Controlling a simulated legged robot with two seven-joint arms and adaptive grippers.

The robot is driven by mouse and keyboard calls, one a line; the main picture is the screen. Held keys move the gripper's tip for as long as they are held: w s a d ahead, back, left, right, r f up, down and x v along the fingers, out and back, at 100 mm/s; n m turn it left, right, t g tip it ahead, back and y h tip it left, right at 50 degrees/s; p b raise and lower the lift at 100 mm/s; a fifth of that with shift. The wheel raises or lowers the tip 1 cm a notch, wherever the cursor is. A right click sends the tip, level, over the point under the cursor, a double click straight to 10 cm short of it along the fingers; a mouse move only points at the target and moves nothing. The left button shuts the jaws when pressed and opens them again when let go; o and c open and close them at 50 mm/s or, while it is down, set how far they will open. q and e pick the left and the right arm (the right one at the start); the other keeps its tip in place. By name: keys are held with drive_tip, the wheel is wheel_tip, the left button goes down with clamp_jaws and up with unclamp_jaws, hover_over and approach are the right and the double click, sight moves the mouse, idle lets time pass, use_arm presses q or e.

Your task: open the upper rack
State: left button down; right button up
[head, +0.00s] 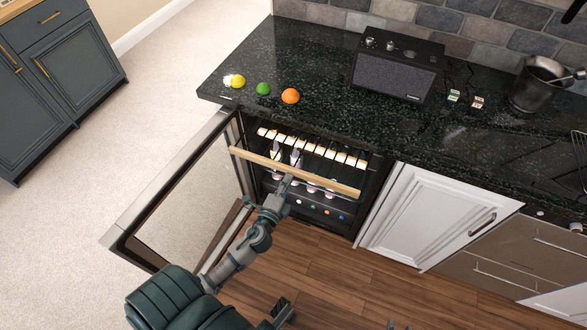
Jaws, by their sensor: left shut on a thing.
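The wine cooler (366,208) is under the dark counter, with its glass door (185,190) swung open to the left. The upper rack (325,180) has a pale wooden front strip across the opening. This strip appears to stand somewhat forward of the cooler's interior. Bottles (296,158) show behind and below the strip. My left gripper (288,181) is at the middle of the strip and is shut on it; its fingertips are small in the picture.
A lemon (237,81), a lime (263,89) and an orange (290,96) lie on the counter (325,65) near a black speaker (397,67). A white cabinet door (430,215) is to the right. Wooden floor (370,275) lies in front of the cooler.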

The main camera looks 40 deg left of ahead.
use_arm(q)
drive_tip(key=v, duration=0.7)
drive_tip(key=shift+s+f+b, duration=0.2)
drive_tip(key=shift+s+b, duration=0.15)
drive_tip(key=shift+b, duration=0.1)
use_arm(e)
drive_tip(key=shift+w+a+r+t+y, duration=0.15)
drive_tip(key=shift+w+a+r+t, duration=0.15)
drive_tip(key=shift+w+r+t, duration=0.25)
drive_tip(key=shift+w+a+r+t+y, duration=0.15)
drive_tip(key=shift+w+a+r+t, duration=0.15)
drive_tip(key=shift+w+t, duration=0.3)
use_arm(q)
drive_tip(key=shift+a, duration=0.1)
drive_tip(key=c, duration=1.3)
unclamp_jaws()
drive_tip(key=shift+w+a, duration=0.1)
use_arm(e)
drive_tip(key=shift+a, duration=0.1)
use_arm(q)
drive_tip(key=v, duration=0.7)
drive_tip(key=shift+s, duration=0.25)
drive_tip(key=shift+f, duration=0.1)
